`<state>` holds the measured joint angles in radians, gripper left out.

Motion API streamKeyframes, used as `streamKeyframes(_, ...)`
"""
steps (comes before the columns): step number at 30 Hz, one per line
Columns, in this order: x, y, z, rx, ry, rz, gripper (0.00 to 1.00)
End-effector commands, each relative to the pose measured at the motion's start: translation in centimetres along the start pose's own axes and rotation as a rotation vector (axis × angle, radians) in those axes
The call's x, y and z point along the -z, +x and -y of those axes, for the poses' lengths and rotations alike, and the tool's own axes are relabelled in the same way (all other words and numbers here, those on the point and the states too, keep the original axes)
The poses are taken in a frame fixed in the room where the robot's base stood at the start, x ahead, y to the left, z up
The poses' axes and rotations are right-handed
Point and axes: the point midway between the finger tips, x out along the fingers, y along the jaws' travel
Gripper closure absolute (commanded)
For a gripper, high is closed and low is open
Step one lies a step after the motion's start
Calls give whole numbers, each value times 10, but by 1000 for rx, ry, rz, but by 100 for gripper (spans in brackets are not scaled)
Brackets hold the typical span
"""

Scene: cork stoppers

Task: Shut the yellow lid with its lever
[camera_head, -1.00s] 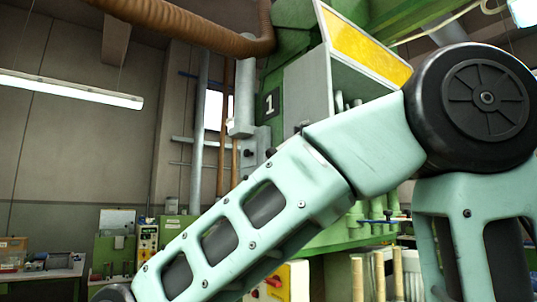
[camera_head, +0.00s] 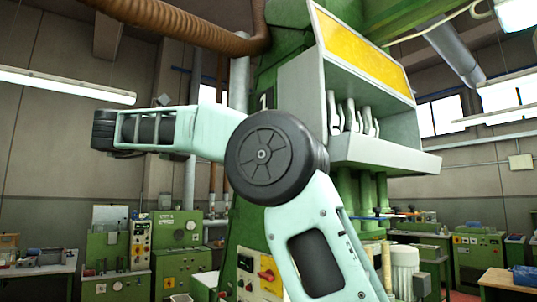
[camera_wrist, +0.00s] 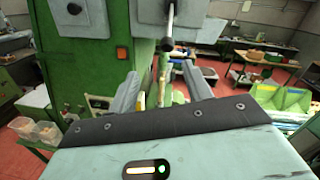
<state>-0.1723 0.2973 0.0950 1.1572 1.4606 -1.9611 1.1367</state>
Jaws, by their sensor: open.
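In the head view the yellow lid (camera_head: 360,48), a yellow panel in a pale frame, stands tilted up above an open grey box. Wrench-like tools are visible inside the box. In the wrist view a thin metal rod with a black ball end (camera_wrist: 167,44) hangs ahead, beyond the fingers; I cannot tell for sure that it is the lid's lever. My gripper (camera_wrist: 164,84) is open, its two grey fingers apart with nothing seen between them. It is apart from the rod. My gripper does not show in the head view, and the lid is not recognisable in the wrist view.
A green machine column (camera_head: 247,215) carries the box. A grey box (camera_wrist: 82,17) on green metal is close at left in the wrist view. Clear bins (camera_wrist: 40,130) are at lower left. Red floor (camera_wrist: 228,75) and benches lie beyond at right.

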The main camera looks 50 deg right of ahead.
Motion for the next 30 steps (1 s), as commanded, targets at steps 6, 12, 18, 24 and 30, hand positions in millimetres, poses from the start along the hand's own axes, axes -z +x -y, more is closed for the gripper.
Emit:
streamKeyframes(6,5,8,7,44,25,-49,50)
streamKeyframes(12,5,22,7,45,20,-49,50)
streamKeyframes(18,4,36,10,44,24,-45,50)
streamKeyframes(24,5,59,10,44,22,-45,50)
streamKeyframes(30,4,97,14,46,22,-44,50)
